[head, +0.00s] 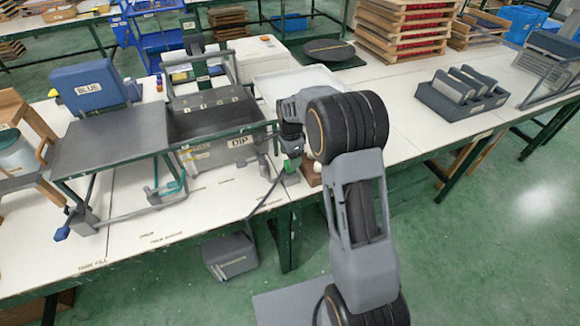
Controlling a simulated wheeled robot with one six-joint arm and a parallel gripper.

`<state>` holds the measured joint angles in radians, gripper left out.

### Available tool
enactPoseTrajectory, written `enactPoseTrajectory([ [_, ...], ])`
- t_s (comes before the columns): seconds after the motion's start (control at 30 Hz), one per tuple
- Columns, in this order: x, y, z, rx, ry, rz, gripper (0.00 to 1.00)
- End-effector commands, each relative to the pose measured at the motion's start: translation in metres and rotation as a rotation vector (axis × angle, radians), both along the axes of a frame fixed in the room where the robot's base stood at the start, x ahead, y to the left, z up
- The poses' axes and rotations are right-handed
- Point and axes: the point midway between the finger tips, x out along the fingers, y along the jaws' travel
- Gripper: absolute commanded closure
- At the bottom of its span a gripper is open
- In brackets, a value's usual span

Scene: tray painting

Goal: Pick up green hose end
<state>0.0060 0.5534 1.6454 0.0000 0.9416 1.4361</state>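The green hose end (291,167) is a small green piece near the front edge of the white table, just right of the grey DIP tank (222,150). A dark hose (264,199) runs from beside it over the table edge, down toward a grey container (231,256) under the table. My gripper (291,150) points down right above the green end, close to it or touching it. The fingers are small, dark and partly hidden by my arm, so I cannot tell whether they are open or shut on it.
A brown block with white round pieces (311,172) lies just right of the green end. A dark draining board (110,138) and a blue container marked BLUE (90,84) stand left. A white tray (298,84) lies behind; a dark rack (462,95) stands right.

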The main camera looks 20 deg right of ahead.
Motion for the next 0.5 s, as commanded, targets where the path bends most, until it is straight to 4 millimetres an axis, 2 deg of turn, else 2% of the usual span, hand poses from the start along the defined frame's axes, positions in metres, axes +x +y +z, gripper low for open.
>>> enactPoseTrajectory([
  [0.3, -0.004, 0.003, -0.039, -0.001, 0.004, 0.001, 0.34],
  [0.5, -0.004, 0.003, -0.051, 0.0, 0.001, 0.001, 0.34],
])
